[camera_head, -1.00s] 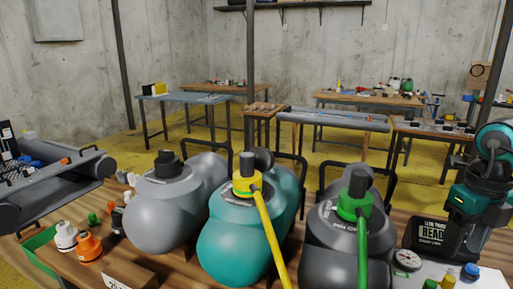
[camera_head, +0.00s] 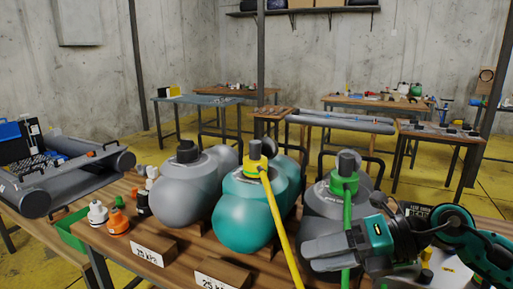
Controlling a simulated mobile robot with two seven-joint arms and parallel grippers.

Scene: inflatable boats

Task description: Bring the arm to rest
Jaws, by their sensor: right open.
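My right gripper (camera_head: 312,241) reaches in from the right on a teal and dark arm (camera_head: 468,238). Its grey fingers point left and are open, with nothing seen between them. They show in front of the lower part of the dark grey rounded vessel (camera_head: 318,207) with a green collar and green hose. I cannot tell whether they touch it. The gripper and wrist hide part of that vessel and part of the hose. My left gripper is not in view.
A teal vessel (camera_head: 243,220) with a yellow hose and a grey vessel (camera_head: 181,197) stand left on the wooden bench (camera_head: 185,262). White and orange fittings (camera_head: 117,221) stand at its left. A grey inflatable boat (camera_head: 40,190) lies beyond. Other tables stand behind.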

